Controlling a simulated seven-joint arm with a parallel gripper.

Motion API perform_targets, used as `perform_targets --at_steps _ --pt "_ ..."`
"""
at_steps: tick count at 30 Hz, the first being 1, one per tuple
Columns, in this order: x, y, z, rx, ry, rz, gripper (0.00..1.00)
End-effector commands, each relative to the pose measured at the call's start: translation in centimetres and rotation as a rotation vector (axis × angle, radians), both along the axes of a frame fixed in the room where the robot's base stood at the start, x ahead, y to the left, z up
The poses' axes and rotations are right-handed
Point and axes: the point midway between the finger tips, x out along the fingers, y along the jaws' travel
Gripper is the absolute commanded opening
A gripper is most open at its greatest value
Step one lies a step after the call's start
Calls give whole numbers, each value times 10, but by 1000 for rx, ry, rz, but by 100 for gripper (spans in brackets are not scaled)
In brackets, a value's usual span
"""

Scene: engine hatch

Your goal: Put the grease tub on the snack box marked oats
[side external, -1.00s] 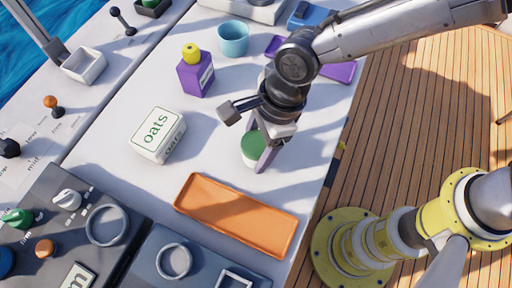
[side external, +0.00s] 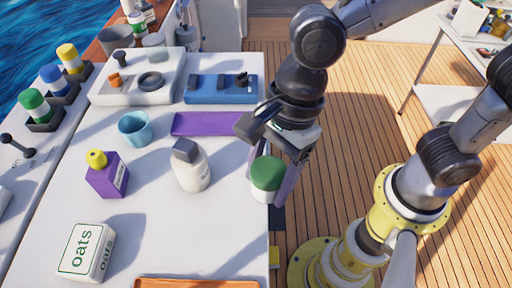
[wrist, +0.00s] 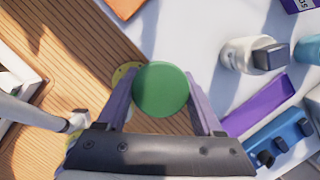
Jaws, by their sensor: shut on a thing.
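The grease tub (side external: 267,180) is white with a green lid. My gripper (side external: 268,178) is shut on it, with one finger on each side, and holds it upright near the right edge of the table. The wrist view shows the green lid (wrist: 161,89) between my two fingers (wrist: 160,95), over the table edge and deck. The snack box marked oats (side external: 86,252) is white with green lettering and stands at the lower left of the side view, well away from my gripper. Its top looks clear.
A white bottle with a grey cap (side external: 191,168) and a purple bottle with a yellow cap (side external: 107,177) stand left of my gripper. An orange tray (side external: 197,283) is at the front edge.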

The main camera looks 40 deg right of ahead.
Motion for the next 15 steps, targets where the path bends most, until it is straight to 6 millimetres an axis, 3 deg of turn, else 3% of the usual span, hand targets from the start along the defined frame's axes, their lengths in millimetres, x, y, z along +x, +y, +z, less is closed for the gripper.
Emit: perform_targets --at_steps 8,15 --pt "92 -46 -24 -2 2 -227 6" --pt "171 -109 -41 -1 3 -152 6"
